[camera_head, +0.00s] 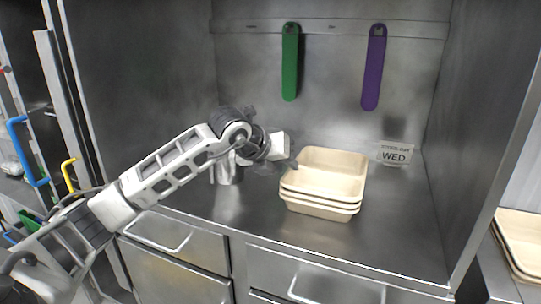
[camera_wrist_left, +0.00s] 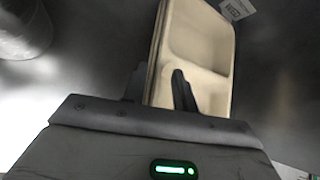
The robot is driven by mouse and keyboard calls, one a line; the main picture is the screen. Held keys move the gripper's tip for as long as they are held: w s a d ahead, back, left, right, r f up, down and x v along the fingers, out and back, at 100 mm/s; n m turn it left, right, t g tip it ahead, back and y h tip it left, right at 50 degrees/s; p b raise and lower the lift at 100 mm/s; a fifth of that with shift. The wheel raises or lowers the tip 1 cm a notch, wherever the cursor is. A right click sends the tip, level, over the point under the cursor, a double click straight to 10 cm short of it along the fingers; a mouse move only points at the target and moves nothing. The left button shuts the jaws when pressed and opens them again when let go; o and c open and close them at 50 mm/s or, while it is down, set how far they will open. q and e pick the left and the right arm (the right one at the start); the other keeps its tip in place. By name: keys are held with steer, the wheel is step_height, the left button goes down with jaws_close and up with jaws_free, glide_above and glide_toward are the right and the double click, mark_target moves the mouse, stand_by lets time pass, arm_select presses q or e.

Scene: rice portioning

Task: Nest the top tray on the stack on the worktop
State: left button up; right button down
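A stack of beige trays (camera_head: 322,207) stands on the steel worktop, with rims close above one another. The top tray (camera_head: 338,163) is empty and has a divider, seen in the left wrist view (camera_wrist_left: 203,35). My left gripper (camera_head: 293,163) is at the stack's left edge. In the left wrist view its fingers (camera_wrist_left: 158,88) are apart, one outside the tray's side wall and one over its inside. The gripper looks open; contact with the wall cannot be made out. My right gripper is in neither view.
A metal container (camera_head: 228,168) stands left of the stack, behind my left arm. A "WED" sign (camera_head: 394,155) is at the back right. Green (camera_head: 290,62) and purple (camera_head: 374,67) utensils hang on the back wall. The worktop right of the stack is clear.

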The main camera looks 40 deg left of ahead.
arm_select(q)
steer(key=b+v, duration=0.2)
steer(key=v, duration=1.3)
steer(key=shift+r, duration=0.25)
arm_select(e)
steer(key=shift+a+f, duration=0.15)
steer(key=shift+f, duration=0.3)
arm_select(q)
steer(key=shift+s, duration=0.15)
